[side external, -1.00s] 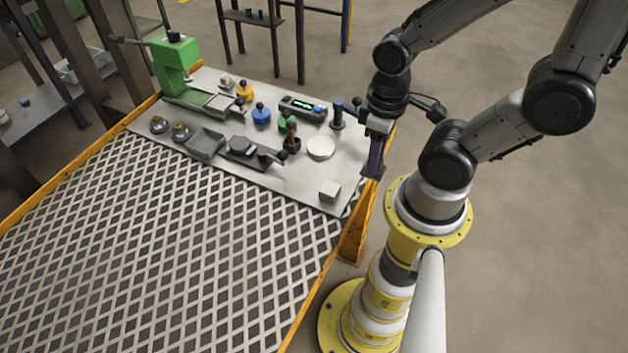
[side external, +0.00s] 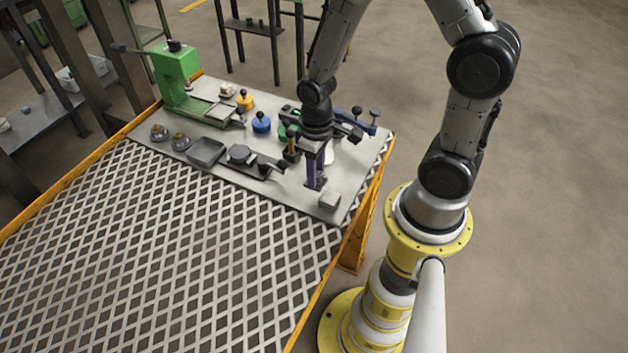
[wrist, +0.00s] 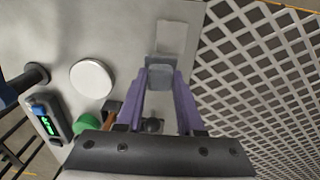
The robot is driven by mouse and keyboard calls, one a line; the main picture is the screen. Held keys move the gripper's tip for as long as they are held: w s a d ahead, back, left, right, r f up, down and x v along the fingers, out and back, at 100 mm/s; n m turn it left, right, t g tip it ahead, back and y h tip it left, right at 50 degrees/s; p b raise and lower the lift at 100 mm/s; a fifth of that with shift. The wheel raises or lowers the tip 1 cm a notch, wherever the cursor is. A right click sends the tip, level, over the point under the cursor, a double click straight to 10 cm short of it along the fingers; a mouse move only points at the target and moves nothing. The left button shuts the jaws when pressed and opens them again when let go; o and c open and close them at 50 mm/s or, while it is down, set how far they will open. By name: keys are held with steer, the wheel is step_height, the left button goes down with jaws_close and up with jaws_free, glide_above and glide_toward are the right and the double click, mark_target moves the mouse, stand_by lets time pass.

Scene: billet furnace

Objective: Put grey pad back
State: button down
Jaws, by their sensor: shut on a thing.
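My gripper (side external: 316,185) is low over the near right part of the grey work plate, pointing down. In the wrist view its purple fingers (wrist: 160,82) are shut on a small grey pad (wrist: 160,73), which sits between the fingertips. In the side view the fingers mostly hide the pad. A light grey square block (side external: 330,201) stands on the plate just in front of the fingertips. It also shows beyond the pad in the wrist view (wrist: 173,36). I cannot tell whether the held pad touches the plate.
A white round disc (wrist: 92,79) and a device with a green display (wrist: 48,122) lie beside the gripper. A dark fixture with a handle (side external: 243,156), a grey tray (side external: 206,152) and a green press (side external: 176,68) stand left. The lattice table (side external: 150,250) is clear.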

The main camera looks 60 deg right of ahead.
steer(key=shift+w+f, duration=0.15)
steer(key=shift+f, duration=0.8)
steer(key=shift+w+f, duration=0.15)
steer(key=shift+f, duration=0.75)
steer(key=shift+f, duration=0.1)
steer(key=shift+f, duration=0.1)
steer(key=c, duration=0.5)
jaws_free()
steer(key=shift+c, duration=0.2)
step_height(320, 180, up, 13)
steer(key=shift+f, duration=0.2)
steer(key=s+a+r+t, duration=0.1)
steer(key=s+r+t, duration=0.1)
steer(key=s+r, duration=0.3)
steer(key=s+a+r+t, duration=0.1)
steer(key=s+r+t, duration=0.2)
steer(key=r, duration=0.7)
steer(key=shift+s+a+r+t, duration=0.2)
steer(key=shift+s+t, duration=0.1)
steer(key=shift+s, duration=0.6)
